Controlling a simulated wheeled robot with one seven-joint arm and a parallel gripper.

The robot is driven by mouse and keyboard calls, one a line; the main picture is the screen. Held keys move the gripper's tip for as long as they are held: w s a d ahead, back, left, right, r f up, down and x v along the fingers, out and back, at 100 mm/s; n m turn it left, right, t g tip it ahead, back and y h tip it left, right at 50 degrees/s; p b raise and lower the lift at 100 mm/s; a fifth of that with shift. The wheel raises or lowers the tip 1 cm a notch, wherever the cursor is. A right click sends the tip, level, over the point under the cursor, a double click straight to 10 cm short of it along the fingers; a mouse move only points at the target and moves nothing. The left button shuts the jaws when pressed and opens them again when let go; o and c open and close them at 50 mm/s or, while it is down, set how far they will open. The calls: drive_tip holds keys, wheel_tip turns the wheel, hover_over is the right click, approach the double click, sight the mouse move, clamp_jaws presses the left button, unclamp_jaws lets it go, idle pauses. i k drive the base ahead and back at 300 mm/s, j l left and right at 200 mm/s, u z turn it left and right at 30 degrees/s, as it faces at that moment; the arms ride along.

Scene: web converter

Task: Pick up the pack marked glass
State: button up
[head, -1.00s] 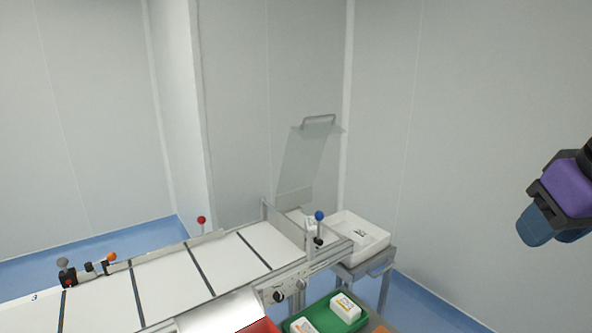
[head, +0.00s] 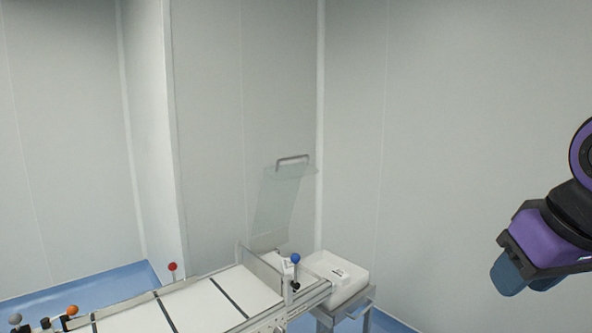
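No pack can be read as marked glass in the head view. A small white pack with dark marks (head: 341,275) lies in the white tray (head: 356,287) at the end of the conveyor; its print is too small to read. Another small white item (head: 287,266) shows behind the blue-knobbed lever. My gripper (head: 522,278), with blue fingers on a purple and black body, hangs in the air at the right, well apart from the tray. Its fingers overlap in this view, so I cannot see whether there is a gap or anything between them.
The white conveyor (head: 246,291) with dark cross bars runs along the bottom. A clear hinged guard (head: 277,205) stands raised over its end. The space between tray and gripper looks clear.

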sight(287, 265)
drive_tip(key=l+u, duration=0.1)
drive_tip(key=l, duration=0.4)
drive_tip(key=k+l+u, duration=0.1)
drive_tip(key=l, duration=0.35)
drive_tip(key=i+l+u, duration=0.2)
drive_tip(key=l, duration=0.2)
drive_tip(key=i+l+u, duration=0.2)
drive_tip(key=l, duration=0.25)
drive_tip(key=l+u, duration=0.2)
drive_tip(key=l, duration=0.2)
drive_tip(key=i+l+u, duration=0.2)
drive_tip(key=l, duration=0.3)
drive_tip(key=i+l+u, duration=0.3)
drive_tip(key=i, duration=0.2)
drive_tip(key=i+l+u, duration=0.3)
drive_tip(key=i+l, duration=0.2)
